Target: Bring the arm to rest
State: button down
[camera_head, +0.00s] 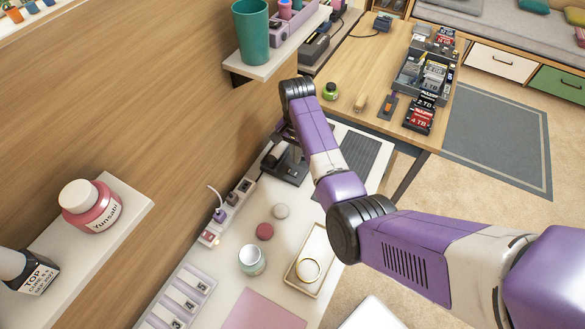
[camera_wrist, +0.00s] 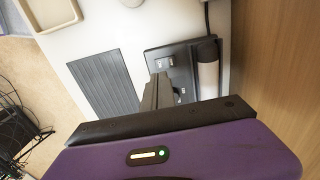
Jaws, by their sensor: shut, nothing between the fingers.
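My purple, white and black arm (camera_head: 405,255) reaches from the lower right over the white desk and bends down near the wooden wall. My gripper (camera_head: 281,138) is partly hidden behind my wrist in the head view. In the wrist view its dark fingers (camera_wrist: 160,88) are together with nothing between them. They point at a black device (camera_wrist: 188,72) with a pale cylinder on its side. The device (camera_head: 287,170) also shows on the desk below the gripper in the head view. I cannot tell whether the fingers touch it.
A dark ribbed pad (camera_head: 358,150) lies beside the device. Wall shelves hold a teal cup (camera_head: 252,32) and a pink jar (camera_head: 91,205). A wooden desk (camera_head: 362,68) stands behind.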

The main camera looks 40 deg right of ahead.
dwell(0.5)
jog(key=shift+w+d, duration=0.15)
jog(key=shift+w, duration=0.15)
jog(key=w+d+r+n+t+h, duration=0.4)
jog(key=w+r+t, duration=0.1)
jog(key=w+t, duration=0.3)
jog(key=s+a+r+n+t+y+b, duration=0.1)
jog(key=s+a+r+n+t, duration=0.4)
jog(key=s, duration=0.6)
jog(key=s+a+r+n+t+y+b, duration=0.1)
jog(key=s+a+r+b, duration=0.1)
jog(key=s+a, duration=0.75)
jog(key=s+a+r+n+t+y+b, duration=0.1)
jog(key=s+a+r+n+t, duration=0.25)
jog(key=s, duration=0.95)
jog(key=s+a+g+y+b, duration=0.1)
jog(key=s+a, duration=0.3)
jog(key=s, duration=0.7)
jog(key=shift+s+a+f+g+b, duration=0.2)
jog(key=shift+s+g+b, duration=0.25)
jog(key=shift+g, duration=0.4)
